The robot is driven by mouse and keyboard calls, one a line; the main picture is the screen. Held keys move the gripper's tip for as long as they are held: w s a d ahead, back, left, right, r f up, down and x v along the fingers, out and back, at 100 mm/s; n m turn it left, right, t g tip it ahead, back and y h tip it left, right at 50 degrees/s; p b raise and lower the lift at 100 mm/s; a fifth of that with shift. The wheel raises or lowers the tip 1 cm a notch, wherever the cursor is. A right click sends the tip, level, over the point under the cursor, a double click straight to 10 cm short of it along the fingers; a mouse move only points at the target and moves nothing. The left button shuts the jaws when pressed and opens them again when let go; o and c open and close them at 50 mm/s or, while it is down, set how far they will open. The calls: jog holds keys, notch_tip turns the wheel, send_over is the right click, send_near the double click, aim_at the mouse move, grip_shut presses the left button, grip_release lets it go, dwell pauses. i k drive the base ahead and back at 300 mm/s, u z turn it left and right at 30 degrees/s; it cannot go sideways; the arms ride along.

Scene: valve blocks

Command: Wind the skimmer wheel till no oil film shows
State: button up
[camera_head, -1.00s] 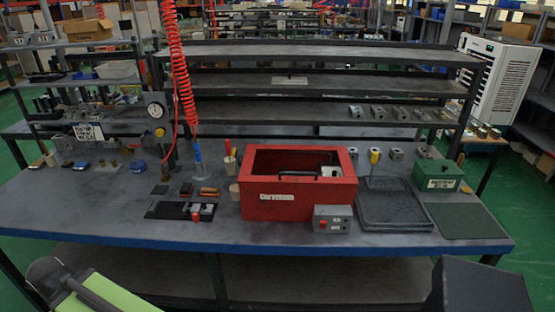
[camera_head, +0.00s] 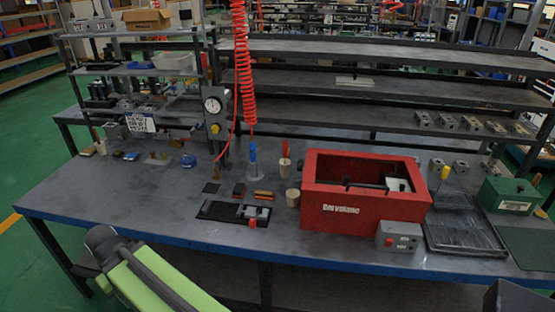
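A red open-topped box (camera_head: 365,212) with white lettering on its front stands on the bench, right of centre. Inside it a dark bar (camera_head: 366,185) and a small white piece (camera_head: 397,184) show. I cannot tell whether either is part of the skimmer wheel. The liquid surface and any oil film cannot be made out behind the front wall. A green and dark part of my arm shows at the lower left, apart from the bench things. My gripper's fingertips do not show.
A grey box with a red button (camera_head: 398,237) stands at the red box's front right corner. A dark tray (camera_head: 462,235) and a green box (camera_head: 507,195) are to the right. A red coiled hose (camera_head: 241,65) hangs above. The bench's left front is clear.

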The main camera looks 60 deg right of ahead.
aim_at(299, 165)
jog(key=i, duration=1.25)
